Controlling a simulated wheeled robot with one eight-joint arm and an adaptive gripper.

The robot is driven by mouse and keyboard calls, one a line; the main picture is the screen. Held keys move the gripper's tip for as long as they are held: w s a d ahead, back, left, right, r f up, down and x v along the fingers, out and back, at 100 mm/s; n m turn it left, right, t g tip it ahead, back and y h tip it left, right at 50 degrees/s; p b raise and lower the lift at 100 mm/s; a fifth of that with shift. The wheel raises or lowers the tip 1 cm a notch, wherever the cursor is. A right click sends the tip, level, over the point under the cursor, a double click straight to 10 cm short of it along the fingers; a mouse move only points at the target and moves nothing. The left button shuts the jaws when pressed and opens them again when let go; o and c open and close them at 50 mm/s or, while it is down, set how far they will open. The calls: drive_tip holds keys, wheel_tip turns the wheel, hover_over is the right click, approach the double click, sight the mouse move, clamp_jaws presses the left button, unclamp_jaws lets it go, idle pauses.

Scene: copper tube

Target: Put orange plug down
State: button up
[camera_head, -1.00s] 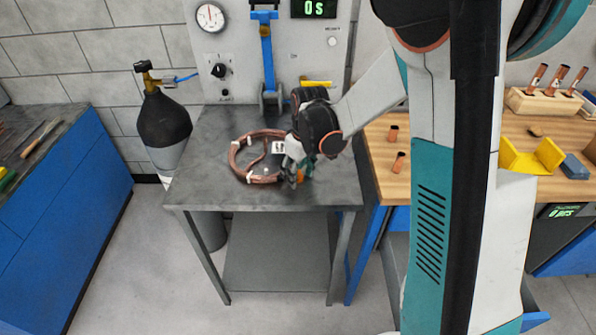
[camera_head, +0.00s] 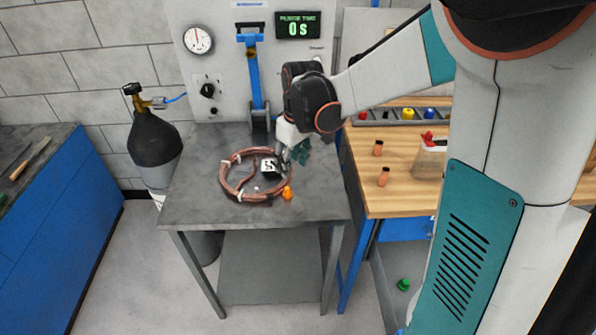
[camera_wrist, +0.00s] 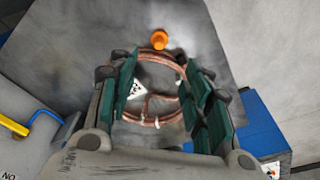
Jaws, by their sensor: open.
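The orange plug (camera_head: 287,193) stands on the grey metal table (camera_head: 195,207), at the front right of the copper tube coil (camera_head: 232,188). In the wrist view the plug (camera_wrist: 160,40) shows beyond the coil (camera_wrist: 172,58), apart from my fingers. My gripper (camera_head: 296,156) is above the table, behind the plug and near the coil's right side. In the wrist view its two green-padded fingers (camera_wrist: 163,95) are spread wide with nothing held between them.
A white marker block (camera_head: 269,168) sits at the coil. A wall panel with a blue lever (camera_head: 255,75) stands behind the table. A wooden bench (camera_head: 400,185) with short copper pieces (camera_head: 383,177) is at right. A black gas cylinder (camera_head: 153,140) stands at left.

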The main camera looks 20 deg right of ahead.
drive_tip(key=s+r+m+t, duration=0.2)
drive_tip(key=s+r, duration=0.3)
drive_tip(key=s, duration=0.5)
drive_tip(key=s+r+m+t, duration=0.3)
drive_tip(key=s+r, duration=0.2)
drive_tip(key=s, duration=0.6)
drive_tip(key=shift+s+a+t+h, duration=0.15)
drive_tip(key=shift+a+t+h, duration=0.15)
drive_tip(key=shift+a+h, duration=0.1)
